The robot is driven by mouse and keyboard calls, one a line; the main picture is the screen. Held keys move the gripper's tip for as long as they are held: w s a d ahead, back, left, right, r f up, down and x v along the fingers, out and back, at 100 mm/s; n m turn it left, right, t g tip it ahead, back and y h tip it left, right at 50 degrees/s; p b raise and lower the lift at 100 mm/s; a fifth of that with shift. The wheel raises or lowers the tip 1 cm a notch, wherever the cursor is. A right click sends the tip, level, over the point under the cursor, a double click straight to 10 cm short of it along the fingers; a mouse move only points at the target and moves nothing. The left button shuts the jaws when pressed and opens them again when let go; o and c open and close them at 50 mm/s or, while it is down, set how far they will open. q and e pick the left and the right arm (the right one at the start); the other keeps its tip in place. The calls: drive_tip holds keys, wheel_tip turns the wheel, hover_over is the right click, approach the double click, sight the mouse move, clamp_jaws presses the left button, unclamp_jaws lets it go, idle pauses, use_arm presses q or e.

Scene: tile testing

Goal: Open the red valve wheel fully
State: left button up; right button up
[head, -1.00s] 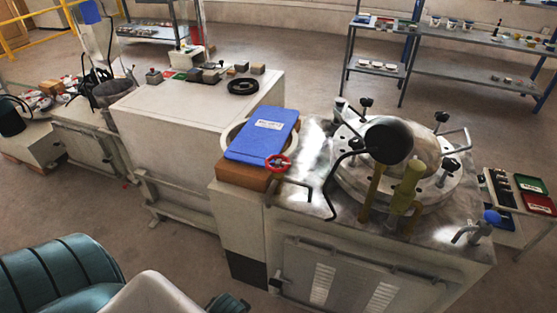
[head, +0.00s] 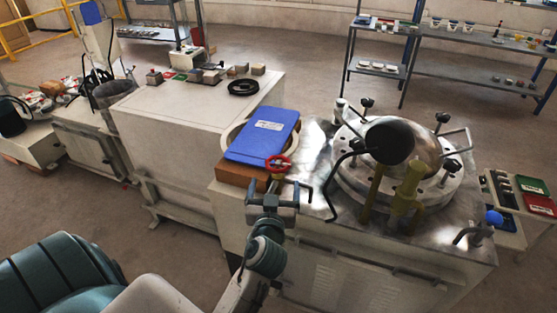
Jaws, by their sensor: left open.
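My left gripper (head: 272,183) is open, just below and in front of the wheel in the head view. The wheel's lower part and stem are partly hidden by the gripper. My right gripper is not in view.
The blue folder (head: 263,136) lies over a white ring and a brown block (head: 240,174) left of the wheel. A bent black handle (head: 334,185) and the round flanged vessel (head: 440,185) stand to the right. The white cabinet top (head: 190,110) has bare room.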

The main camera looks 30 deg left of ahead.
sight(277, 159)
use_arm(q)
drive_tip(key=p+x, duration=0.2)
drive_tip(key=x, duration=0.7)
drive_tip(key=shift+w+r, duration=0.15)
drive_tip(key=shift+x, duration=0.8)
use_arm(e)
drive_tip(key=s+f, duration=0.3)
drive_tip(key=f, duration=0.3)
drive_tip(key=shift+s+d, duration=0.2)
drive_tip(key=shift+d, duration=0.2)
use_arm(q)
drive_tip(key=shift+c, duration=0.5)
